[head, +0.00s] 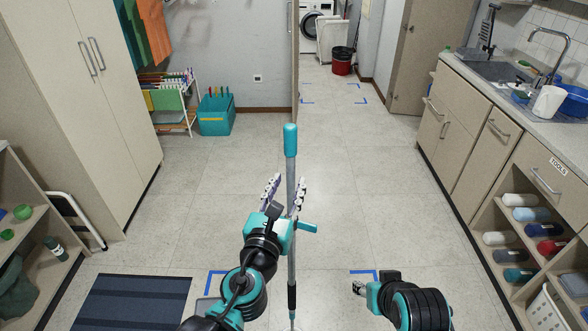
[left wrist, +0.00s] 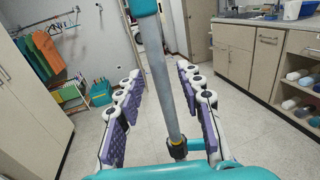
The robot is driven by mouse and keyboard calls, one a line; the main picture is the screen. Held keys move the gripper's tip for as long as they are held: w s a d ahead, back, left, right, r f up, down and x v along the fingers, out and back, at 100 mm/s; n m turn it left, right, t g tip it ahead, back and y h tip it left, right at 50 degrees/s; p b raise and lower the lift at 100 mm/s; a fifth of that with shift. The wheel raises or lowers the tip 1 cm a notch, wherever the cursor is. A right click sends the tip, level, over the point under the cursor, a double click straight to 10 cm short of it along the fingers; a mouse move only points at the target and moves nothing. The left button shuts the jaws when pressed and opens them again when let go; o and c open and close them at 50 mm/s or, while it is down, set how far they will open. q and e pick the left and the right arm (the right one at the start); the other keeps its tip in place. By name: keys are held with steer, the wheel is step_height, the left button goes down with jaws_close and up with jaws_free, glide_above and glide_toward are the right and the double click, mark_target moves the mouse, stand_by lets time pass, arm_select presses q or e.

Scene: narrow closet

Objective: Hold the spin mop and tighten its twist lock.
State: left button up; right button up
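The spin mop stands near upright in the middle of the head view, with a teal grip (head: 290,140) on top of a grey pole (head: 291,172). Its lower end is out of sight. My left gripper (head: 285,188) is open around the pole, fingers on either side. In the left wrist view the pole (left wrist: 160,75) runs between the spread fingers with gaps on both sides. A dark collar with a yellow band (left wrist: 177,149), apparently the twist lock, sits low between the fingers. My right gripper (head: 361,287) is low, right of the pole and apart from it; its finger opening is unclear.
Cabinets (head: 95,85) stand on the left, and a counter with sink (head: 490,70) and bottle shelves lines the right. A teal bin (head: 215,115) and drying rack (head: 170,100) stand at the back left. A striped mat (head: 130,303) lies front left. The floor between is clear.

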arm_select(q)
steer(key=x, duration=0.7)
jaws_close()
